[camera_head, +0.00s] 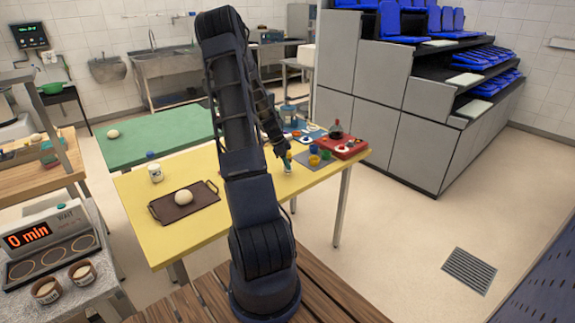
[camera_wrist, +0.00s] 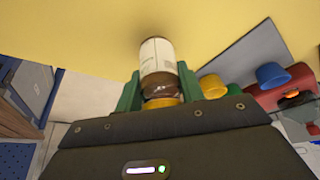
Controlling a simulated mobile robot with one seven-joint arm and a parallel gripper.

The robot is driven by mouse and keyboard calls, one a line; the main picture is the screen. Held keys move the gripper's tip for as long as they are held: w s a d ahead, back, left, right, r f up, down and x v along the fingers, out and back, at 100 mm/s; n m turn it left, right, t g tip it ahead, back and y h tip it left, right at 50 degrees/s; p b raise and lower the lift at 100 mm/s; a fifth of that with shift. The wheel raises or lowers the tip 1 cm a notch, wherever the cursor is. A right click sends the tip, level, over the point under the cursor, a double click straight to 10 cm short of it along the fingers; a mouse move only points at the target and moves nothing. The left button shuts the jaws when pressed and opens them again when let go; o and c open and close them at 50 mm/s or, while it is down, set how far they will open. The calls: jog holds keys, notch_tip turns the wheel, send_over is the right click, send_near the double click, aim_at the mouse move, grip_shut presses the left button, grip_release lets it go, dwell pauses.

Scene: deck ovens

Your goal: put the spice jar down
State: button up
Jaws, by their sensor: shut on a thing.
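The spice jar (camera_wrist: 157,54) has a pale label, brown contents and a yellow lid. In the wrist view its lid end is toward my gripper (camera_wrist: 160,90), and its labelled end points away toward the yellow table (camera_wrist: 70,25). The green fingers are shut on it, one on each side. In the head view the jar (camera_head: 287,165) is small and partly hidden below my gripper (camera_head: 283,149), over the right part of the yellow table (camera_head: 238,211). I cannot tell whether its base touches the tabletop.
A grey mat (camera_head: 329,175) with blue and yellow cups lies just right of the jar, with a red box (camera_head: 343,150) behind it. A dark tray (camera_head: 170,213) with a pale round lump and a white can (camera_head: 155,173) stand on the left. The yellow tabletop near the jar's left is clear.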

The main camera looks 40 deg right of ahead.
jog(key=shift+f, duration=0.65)
jog(key=o, duration=1)
jog(key=shift+f, duration=0.1)
jog(key=shift+o, duration=0.2)
jog(key=v, duration=1.2)
jog(key=a+r+n+t+y, duration=0.1)
jog(key=a+r+n+t, duration=0.1)
jog(key=a+r+n, duration=0.65)
jog(key=s+a+r+n+t+y, duration=0.1)
jog(key=s+a+r+n, duration=0.35)
jog(key=a, duration=0.35)
jog(key=s+a+r+n+t, duration=0.25)
jog(key=s+a+r, duration=0.2)
jog(key=a, duration=0.45)
jog(key=s+a+r+n+t+y, duration=0.1)
jog(key=s+a+r+n, duration=0.3)
jog(key=a, duration=0.4)
jog(key=s+a+r+n+t, duration=0.1)
jog(key=s+a+r+n, duration=0.1)
jog(key=s+a+n, duration=0.5)
jog(key=s+a, duration=0.1)
jog(key=s, duration=0.2)
jog(key=shift+a, duration=0.15)
